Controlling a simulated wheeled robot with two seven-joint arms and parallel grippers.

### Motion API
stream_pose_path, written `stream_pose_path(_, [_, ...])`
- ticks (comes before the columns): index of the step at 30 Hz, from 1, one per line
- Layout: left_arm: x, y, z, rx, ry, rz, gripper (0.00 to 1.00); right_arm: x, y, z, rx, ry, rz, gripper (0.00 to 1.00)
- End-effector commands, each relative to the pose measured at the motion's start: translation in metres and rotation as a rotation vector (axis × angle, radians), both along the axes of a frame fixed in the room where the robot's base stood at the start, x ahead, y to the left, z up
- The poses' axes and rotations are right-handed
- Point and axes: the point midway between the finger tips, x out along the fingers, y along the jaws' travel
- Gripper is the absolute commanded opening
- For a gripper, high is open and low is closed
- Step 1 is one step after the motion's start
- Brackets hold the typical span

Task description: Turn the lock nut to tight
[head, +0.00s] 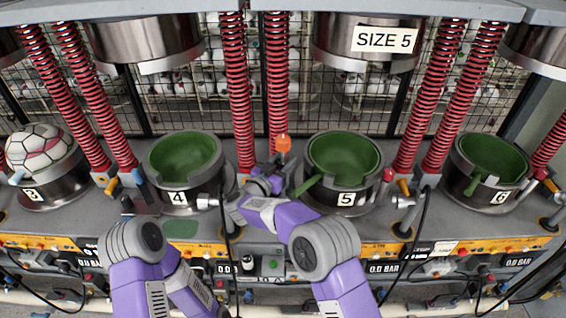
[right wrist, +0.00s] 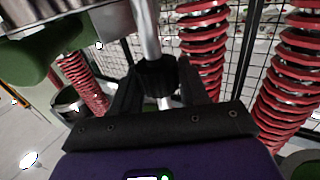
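A dark ribbed collar (right wrist: 157,76), which looks like the lock nut, sits around a bright upright metal rod (right wrist: 148,28) in the right wrist view. My right gripper (head: 268,172) reaches in between stations 4 and 5 in the head view. Its two dark fingers, also in the right wrist view (right wrist: 158,70), flank the collar, with no clear gap beside it. In the head view the gripper and wrist hide the collar. An orange knob (head: 283,145) stands just above the gripper. My left gripper is outside the view; only the left arm shows.
Green-lined press pots 4 (head: 183,155), 5 (head: 343,155) and 6 (head: 490,155) flank the reach. Pot 5's green handle (head: 307,186) is close to my right wrist; a green handle (right wrist: 45,48) also shows in the wrist view. Red springs (head: 237,95) and wire mesh stand behind.

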Motion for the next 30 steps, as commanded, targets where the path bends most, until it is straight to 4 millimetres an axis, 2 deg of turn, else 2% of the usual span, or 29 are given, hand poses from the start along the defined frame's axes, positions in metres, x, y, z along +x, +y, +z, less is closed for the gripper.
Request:
stream_pose_path(1, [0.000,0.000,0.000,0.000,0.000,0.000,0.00,0.001,-0.001,0.002,0.000,-0.005,-0.001,0.50])
stream_pose_path(4, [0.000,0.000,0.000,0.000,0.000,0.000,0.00,0.001,-0.001,0.001,0.000,-0.004,-0.001,0.64])
stream_pose_path(14, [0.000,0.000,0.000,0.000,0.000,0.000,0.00,-0.003,0.002,0.000,-0.001,-0.001,0.002,0.64])
stream_pose_path(24, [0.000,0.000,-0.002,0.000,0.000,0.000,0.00,-0.047,0.030,0.001,0.000,-0.002,0.003,0.64])
stream_pose_path(30, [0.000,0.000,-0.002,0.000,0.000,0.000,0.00,-0.062,0.039,0.001,0.000,-0.002,0.001,0.64])
